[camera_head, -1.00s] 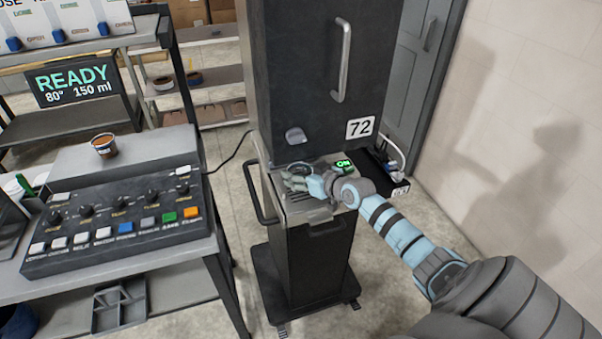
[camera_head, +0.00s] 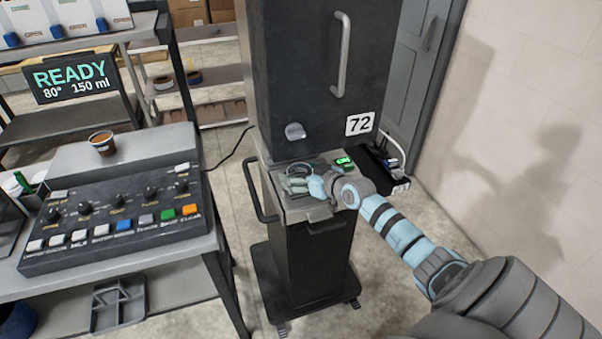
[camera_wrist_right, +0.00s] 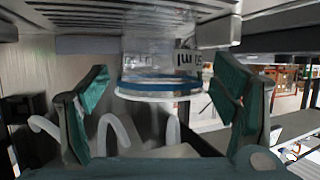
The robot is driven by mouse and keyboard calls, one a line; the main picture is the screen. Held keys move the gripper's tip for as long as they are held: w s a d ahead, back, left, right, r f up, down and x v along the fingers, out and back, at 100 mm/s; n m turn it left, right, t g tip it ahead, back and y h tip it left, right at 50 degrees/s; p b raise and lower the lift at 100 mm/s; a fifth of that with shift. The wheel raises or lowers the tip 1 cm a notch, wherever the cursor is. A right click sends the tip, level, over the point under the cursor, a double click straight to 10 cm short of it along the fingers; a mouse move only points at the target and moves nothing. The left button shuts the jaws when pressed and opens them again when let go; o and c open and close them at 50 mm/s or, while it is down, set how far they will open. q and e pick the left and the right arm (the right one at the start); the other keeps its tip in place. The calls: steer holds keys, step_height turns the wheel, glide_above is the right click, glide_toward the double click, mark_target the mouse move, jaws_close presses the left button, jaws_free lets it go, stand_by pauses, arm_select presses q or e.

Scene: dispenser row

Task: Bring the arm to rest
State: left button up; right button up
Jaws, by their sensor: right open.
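My right gripper (camera_head: 295,184) is at the opening of the black dispenser marked 72 (camera_head: 312,80), over its grey grille tray (camera_head: 303,207). In the right wrist view my gripper's two green-padded fingers (camera_wrist_right: 160,105) stand wide apart. A clear vessel with a blue band (camera_wrist_right: 158,86) shows between them, against the slotted grille (camera_wrist_right: 130,14); I cannot tell whether the fingers touch it. A round rim (camera_head: 300,169) shows beside the fingers in the head view. My left gripper is out of view.
A control panel (camera_head: 115,212) with knobs and coloured buttons is at the left, with a brown-filled cup (camera_head: 102,143) on it. A READY display (camera_head: 72,80) stands behind. A vertical handle (camera_head: 342,55) juts from the dispenser. A wall (camera_head: 530,120) is at the right.

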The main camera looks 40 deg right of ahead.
steer(key=v, duration=0.7)
steer(key=shift+s+r, duration=0.15)
steer(key=shift+s, duration=0.15)
steer(key=shift+w, duration=0.1)
